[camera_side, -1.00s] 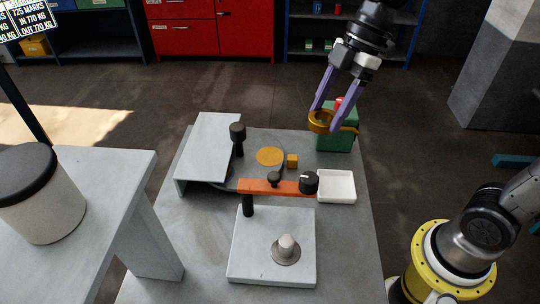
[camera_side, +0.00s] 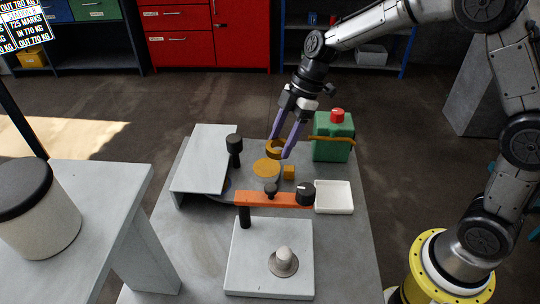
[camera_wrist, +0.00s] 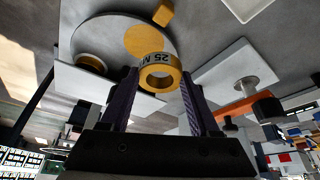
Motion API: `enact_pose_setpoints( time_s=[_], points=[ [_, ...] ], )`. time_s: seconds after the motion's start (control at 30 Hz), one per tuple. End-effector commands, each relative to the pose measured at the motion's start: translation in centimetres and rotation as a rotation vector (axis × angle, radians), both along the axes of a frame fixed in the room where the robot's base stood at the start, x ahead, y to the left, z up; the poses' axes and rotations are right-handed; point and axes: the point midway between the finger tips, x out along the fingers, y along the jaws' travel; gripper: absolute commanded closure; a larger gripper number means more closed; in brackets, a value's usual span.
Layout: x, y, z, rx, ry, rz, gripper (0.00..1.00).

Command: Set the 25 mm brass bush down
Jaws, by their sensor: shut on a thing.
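My gripper (camera_side: 277,152) is shut on the 25 mm brass bush (camera_side: 273,146), a short brass ring. The bush is just above the far side of a flat mustard disc (camera_side: 266,169) in the side view; whether they touch I cannot tell. In the wrist view the bush (camera_wrist: 158,70) sits between the purple fingers, its printed "25 M" showing on the side and its bore facing the camera. The mustard disc (camera_wrist: 143,37) lies beyond it on a round grey plate (camera_wrist: 105,35).
A small brass block (camera_side: 289,173) is beside the disc. An orange bar (camera_side: 270,199) with black knobs crosses in front. A white tray (camera_side: 334,197) and a green box with a red cap (camera_side: 333,138) stand to the right. A raised grey sheet (camera_side: 205,160) is left.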

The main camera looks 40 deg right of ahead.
Motion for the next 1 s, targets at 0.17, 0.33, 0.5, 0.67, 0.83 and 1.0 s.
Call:
enact_pose_setpoints(
  time_s=[0.17, 0.33, 0.5, 0.67, 0.83, 1.0],
  points=[
    [2.1, 0.5, -2.5, 0.0, -0.001, 0.001, 1.0],
    [2.9, 0.7, -3.4, 0.0, -0.003, 0.001, 1.0],
    [3.3, 0.7, -4.9, 0.0, 0.0, 0.0, 1.0],
    [3.3, 0.7, -6.9, 0.0, -0.001, 0.001, 1.0],
    [3.4, 0.7, -7.0, 0.0, -0.005, 0.0, 1.0],
    [3.3, 0.7, -7.2, 0.0, -0.003, 0.0, 1.0]
  ],
)
